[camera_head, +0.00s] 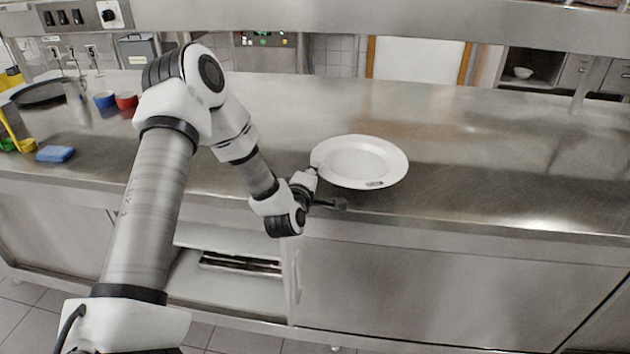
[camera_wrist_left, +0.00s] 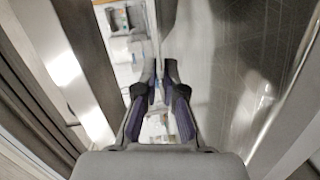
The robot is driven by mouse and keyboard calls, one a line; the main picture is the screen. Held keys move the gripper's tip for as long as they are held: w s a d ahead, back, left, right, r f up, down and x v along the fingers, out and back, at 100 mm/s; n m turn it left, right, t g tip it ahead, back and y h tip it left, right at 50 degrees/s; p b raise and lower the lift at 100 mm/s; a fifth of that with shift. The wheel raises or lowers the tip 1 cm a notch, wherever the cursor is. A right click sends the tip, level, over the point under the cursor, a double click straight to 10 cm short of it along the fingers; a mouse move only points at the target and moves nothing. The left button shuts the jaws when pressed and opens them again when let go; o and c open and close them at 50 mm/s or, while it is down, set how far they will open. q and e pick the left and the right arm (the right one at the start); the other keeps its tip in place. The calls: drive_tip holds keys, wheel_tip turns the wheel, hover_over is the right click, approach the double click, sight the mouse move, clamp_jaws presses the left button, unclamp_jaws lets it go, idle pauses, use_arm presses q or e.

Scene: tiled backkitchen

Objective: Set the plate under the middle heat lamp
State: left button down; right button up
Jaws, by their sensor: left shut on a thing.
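The white plate (camera_head: 358,162) shows at the middle of the head view, face up, near the front edge of the steel counter. My left gripper (camera_head: 318,188) is at the plate's near left rim and shut on it. In the left wrist view its two fingers (camera_wrist_left: 161,74) are close together around a thin edge; the plate is hard to make out there. A gap between the plate and the counter cannot be told. No heat lamp can be made out in either view. My right gripper is not in view.
The steel counter (camera_head: 480,140) is clear right of the plate. A blue sponge (camera_head: 55,154), a blue cup (camera_head: 104,99), a red cup (camera_head: 126,101) and a dark pan (camera_head: 40,93) stand at the left. An overhead steel shelf (camera_head: 400,20) spans the top.

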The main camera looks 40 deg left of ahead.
use_arm(q)
drive_tip(key=shift+w+f, duration=0.2)
wheel_tip(320, 180, down, 3)
drive_tip(key=shift+f, duration=0.1)
drive_tip(key=c, duration=1.6)
unclamp_jaws()
drive_tip(key=shift+s+f, duration=0.1)
drive_tip(key=shift+c, duration=0.2)
drive_tip(key=shift+o, duration=0.4)
